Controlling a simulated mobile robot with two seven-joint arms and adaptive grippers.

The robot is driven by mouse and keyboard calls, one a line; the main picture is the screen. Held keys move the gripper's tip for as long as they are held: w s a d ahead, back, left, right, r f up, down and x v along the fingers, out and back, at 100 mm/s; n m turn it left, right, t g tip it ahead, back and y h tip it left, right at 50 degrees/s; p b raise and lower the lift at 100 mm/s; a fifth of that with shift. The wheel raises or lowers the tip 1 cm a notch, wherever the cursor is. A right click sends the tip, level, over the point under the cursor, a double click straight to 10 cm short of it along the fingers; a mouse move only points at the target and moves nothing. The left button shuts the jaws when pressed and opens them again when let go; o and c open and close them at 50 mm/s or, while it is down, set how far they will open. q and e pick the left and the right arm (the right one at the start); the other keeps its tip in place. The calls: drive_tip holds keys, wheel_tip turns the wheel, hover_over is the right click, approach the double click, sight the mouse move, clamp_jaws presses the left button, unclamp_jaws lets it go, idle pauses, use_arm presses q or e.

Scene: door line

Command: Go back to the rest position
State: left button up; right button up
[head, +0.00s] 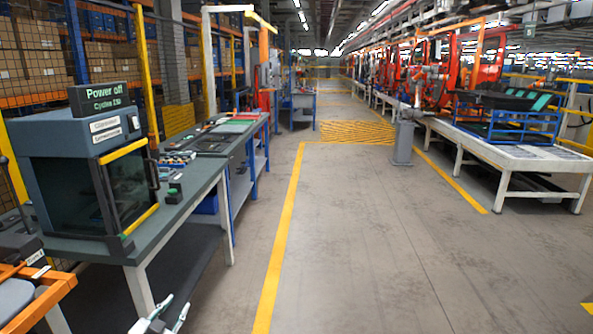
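My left gripper (176,306) shows at the bottom edge of the head view, low in front of the grey workbench (190,200). Its two light fingers are spread apart, with nothing seen between them. My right gripper is not in view. A dark box-shaped machine (62,148) stands on the bench at the left. The door appears shut against the machine body. My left gripper is apart from the machine and its door.
An orange-framed item (35,290) is at the lower left corner. More benches with tools (225,135) continue behind the machine. A white table (510,155) with a blue crate (510,125) and a grey post (403,143) stand at the right. The grey floor (390,250) between is clear.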

use_arm(q)
drive_tip(key=s+d+f+g, duration=0.1)
drive_tip(key=s+d+f, duration=0.3)
drive_tip(key=s, duration=0.7)
drive_tip(key=s+d+f+g+h, duration=0.1)
drive_tip(key=s+d+f, duration=0.4)
drive_tip(key=s, duration=0.6)
drive_tip(key=s+d+f+n+g+h, duration=0.1)
drive_tip(key=s+d+f, duration=0.3)
drive_tip(key=s, duration=0.7)
wheel_tip(320, 180, down, 3)
drive_tip(key=shift+s+d+r+g, duration=0.2)
drive_tip(key=shift+s+g, duration=0.1)
drive_tip(key=shift+g, duration=0.4)
